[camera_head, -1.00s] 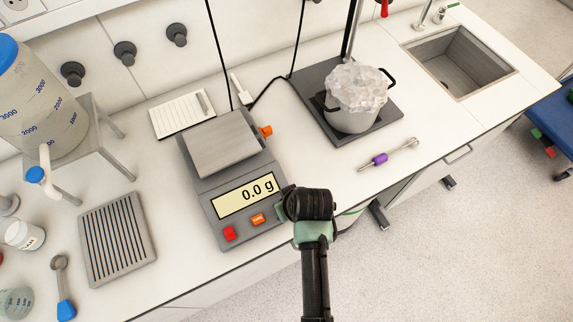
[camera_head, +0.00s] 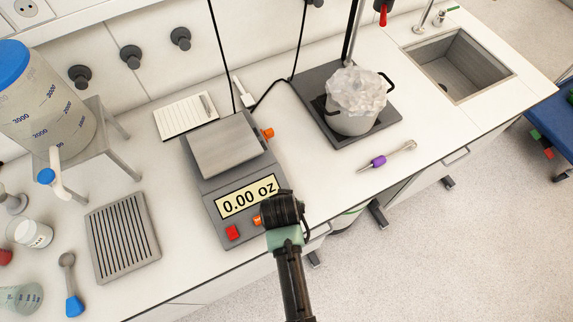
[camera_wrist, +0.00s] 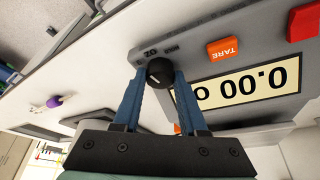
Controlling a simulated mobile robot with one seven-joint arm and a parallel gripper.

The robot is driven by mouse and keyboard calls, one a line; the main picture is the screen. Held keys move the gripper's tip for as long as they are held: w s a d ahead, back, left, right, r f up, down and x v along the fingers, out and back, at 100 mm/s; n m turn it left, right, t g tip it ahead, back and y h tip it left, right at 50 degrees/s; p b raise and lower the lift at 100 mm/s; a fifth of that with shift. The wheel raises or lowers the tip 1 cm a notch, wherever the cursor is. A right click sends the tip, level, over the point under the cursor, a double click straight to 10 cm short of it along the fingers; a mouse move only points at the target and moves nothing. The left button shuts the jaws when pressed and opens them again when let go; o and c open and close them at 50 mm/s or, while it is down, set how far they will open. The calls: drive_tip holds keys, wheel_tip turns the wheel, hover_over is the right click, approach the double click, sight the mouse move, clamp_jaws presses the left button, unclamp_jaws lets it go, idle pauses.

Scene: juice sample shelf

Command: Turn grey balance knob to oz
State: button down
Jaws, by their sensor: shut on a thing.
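The grey balance (camera_head: 209,190) stands on the bench with its weighing plate (camera_head: 226,145) empty. Its display (camera_head: 248,195) reads 0.00 oz. In the wrist view the display (camera_wrist: 241,90) shows upside down. The dark round knob (camera_wrist: 160,71) sits on the front panel, with a white pointer line and small markings beside it, one reading "oz". My gripper (camera_wrist: 160,75) has its two blue fingers on either side of the knob and is shut on it. In the head view my wrist hides the knob and the fingers.
A red button (camera_head: 233,232) and an orange TARE button (camera_wrist: 222,48) are on the panel. A slotted grey rack (camera_head: 146,218) lies left of the balance. A pot of ice (camera_head: 352,121) stands on a dark plate at right. A purple-handled whisk (camera_head: 378,161) lies between.

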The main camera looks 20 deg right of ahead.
drive_tip(key=shift+w+m+g+h, duration=0.1)
drive_tip(key=shift+m+g+h, duration=0.2)
drive_tip(key=shift+m, duration=0.8)
drive_tip(key=shift+c, duration=2.2)
unclamp_jaws()
drive_tip(key=b+v, duration=0.1)
drive_tip(key=v, duration=1.2)
drive_tip(key=shift+w+a, duration=0.1)
